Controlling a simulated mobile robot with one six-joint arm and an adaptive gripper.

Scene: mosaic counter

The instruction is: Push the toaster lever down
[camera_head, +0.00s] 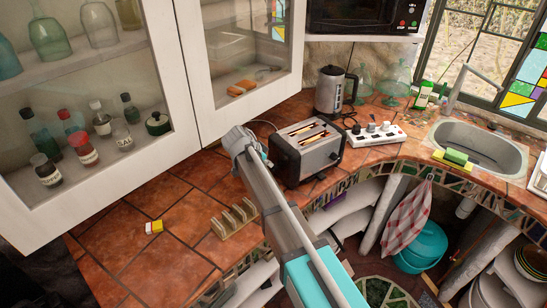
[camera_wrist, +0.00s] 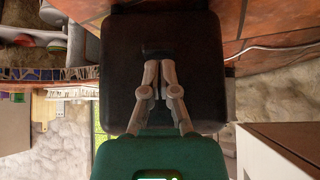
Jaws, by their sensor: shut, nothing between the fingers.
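The toaster (camera_head: 322,157) stands on the tiled counter, silver with a dark end panel and bread showing in its top slots. Its dark end panel (camera_wrist: 122,70) fills the middle of the wrist view. My gripper (camera_wrist: 157,64) is shut and empty, its fingertips in front of this panel. A small dark piece, which looks like the lever (camera_wrist: 158,52), sits right at the fingertips. I cannot tell whether they touch. In the head view my wrist is beside the toaster's left end. The fingertips and lever cannot be made out there.
A kettle (camera_head: 331,90) and a white power strip (camera_head: 375,134) stand behind and right of the toaster. Glass-door cabinets (camera_head: 185,80) hang close behind my arm. A sink (camera_head: 490,150) is at right.

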